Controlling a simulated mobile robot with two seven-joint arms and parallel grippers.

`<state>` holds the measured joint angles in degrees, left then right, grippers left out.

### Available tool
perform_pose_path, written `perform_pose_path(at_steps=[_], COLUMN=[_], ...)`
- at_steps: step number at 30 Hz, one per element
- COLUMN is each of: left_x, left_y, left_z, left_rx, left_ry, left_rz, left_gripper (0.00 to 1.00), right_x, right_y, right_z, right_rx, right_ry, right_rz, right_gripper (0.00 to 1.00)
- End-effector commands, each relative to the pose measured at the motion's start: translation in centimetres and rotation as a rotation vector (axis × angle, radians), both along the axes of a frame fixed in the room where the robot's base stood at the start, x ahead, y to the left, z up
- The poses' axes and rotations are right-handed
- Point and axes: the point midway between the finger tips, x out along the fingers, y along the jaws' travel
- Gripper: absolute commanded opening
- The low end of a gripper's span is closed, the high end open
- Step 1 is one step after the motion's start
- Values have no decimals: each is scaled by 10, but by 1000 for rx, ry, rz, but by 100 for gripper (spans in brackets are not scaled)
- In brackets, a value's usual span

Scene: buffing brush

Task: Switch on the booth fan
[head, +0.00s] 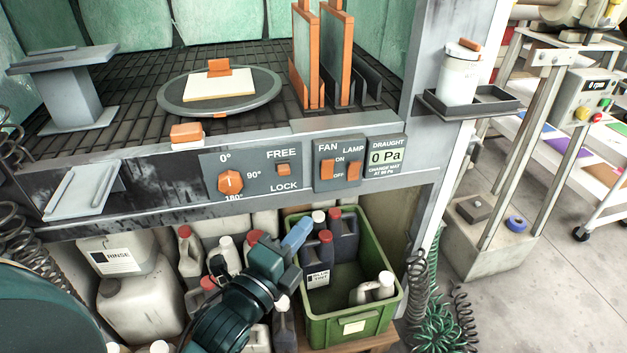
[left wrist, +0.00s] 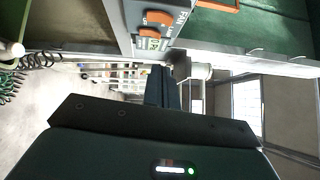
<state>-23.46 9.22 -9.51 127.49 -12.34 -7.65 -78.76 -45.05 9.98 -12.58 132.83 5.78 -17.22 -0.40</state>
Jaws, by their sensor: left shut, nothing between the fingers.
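The booth fan switch (head: 327,171) is an orange rocker under the word FAN on the grey front panel, with ON above OFF beside it. I cannot tell which way it is tipped. The orange lamp switch (head: 354,171) sits just right of it. The draught display (head: 385,157) reads 0 Pa. My left gripper (head: 298,234) is shut and empty, below and left of the fan switch, apart from the panel. In the left wrist view its closed fingers (left wrist: 163,88) show below the panel's orange switches. My right gripper is not in view.
An orange rotary knob (head: 231,182) and a FREE/LOCK switch (head: 283,169) lie left on the panel. A green crate (head: 352,325) with bottles stands below. An orange-topped block (head: 187,136) sits on the ledge. A white jar (head: 459,75) stands on a side shelf.

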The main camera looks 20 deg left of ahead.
Motion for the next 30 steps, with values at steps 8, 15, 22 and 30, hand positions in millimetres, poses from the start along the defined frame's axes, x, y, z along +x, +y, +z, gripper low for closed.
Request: perform_pose_path(at_steps=[8, 15, 22, 30], left_x=[0, 13, 55, 106], left_y=[0, -3, -11, -15], left_z=[1, 2, 7, 12], left_rx=[3, 0, 0, 4], left_ry=[-2, -3, -4, -3], left_rz=[0, 0, 1, 0], left_gripper=[0, 0, 0, 0], right_x=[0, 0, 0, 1], right_y=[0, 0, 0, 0], right_z=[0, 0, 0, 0], right_rx=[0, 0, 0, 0], right_ry=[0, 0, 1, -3], right_rz=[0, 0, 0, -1], right_gripper=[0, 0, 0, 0])
